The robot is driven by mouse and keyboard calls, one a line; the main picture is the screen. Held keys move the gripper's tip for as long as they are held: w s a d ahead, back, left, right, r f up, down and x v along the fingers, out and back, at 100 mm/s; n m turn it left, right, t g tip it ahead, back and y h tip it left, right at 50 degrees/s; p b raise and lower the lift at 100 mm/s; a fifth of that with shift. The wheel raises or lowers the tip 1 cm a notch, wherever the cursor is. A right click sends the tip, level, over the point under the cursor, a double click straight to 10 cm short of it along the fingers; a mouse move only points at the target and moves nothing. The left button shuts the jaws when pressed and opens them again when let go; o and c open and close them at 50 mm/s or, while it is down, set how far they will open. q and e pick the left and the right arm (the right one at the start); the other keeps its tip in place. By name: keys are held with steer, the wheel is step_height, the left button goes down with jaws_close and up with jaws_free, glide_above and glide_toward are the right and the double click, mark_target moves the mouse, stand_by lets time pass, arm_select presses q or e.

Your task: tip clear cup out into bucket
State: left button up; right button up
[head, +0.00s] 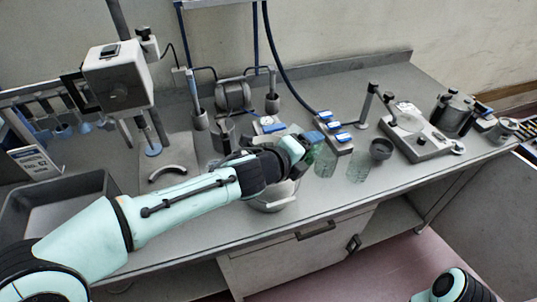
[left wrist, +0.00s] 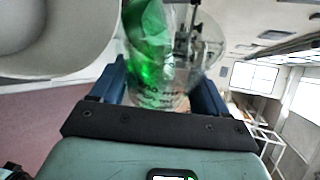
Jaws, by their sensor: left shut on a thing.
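My left gripper (head: 303,152) reaches across the bench, above and to the right of a pale metal bucket (head: 272,203). The bucket is partly hidden behind my left arm. In the left wrist view the gripper is shut on a clear cup (left wrist: 160,96) with dark markings and something bright green inside. A large pale round vessel, apparently the bucket (left wrist: 48,38), fills the upper left of the left wrist view, beside the cup. The cup's exact tilt is unclear. My right gripper is out of view.
Clear containers (head: 325,163) (head: 359,168) and a dark cup (head: 381,149) stand right of the gripper. A flat device (head: 420,147) and a metal pot (head: 453,112) are farther right. A stand (head: 118,78) and grey tray (head: 45,200) are left. The front right bench is clear.

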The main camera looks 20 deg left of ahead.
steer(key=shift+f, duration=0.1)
arm_select(q)
steer(key=shift+a, duration=0.15)
steer(key=shift+a+r+n+h+p, duration=0.15)
steer(key=shift+r+n+h+p, duration=0.15)
steer(key=shift+p, duration=0.1)
steer(key=shift+w+a+p, duration=0.15)
steer(key=shift+a+p, duration=0.15)
steer(key=shift+a, duration=0.05)
steer(key=shift+h, duration=0.3)
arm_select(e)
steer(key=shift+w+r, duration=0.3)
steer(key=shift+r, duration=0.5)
arm_select(q)
steer(key=shift+a+r+n+p, duration=0.15)
steer(key=shift+a+n+p, duration=0.15)
steer(key=shift+n+p, duration=0.1)
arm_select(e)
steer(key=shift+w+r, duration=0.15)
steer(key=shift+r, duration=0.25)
arm_select(q)
steer(key=shift+a+f+n+h, duration=0.3)
steer(key=shift+n+h, duration=0.2)
steer(key=shift+n, duration=0.1)
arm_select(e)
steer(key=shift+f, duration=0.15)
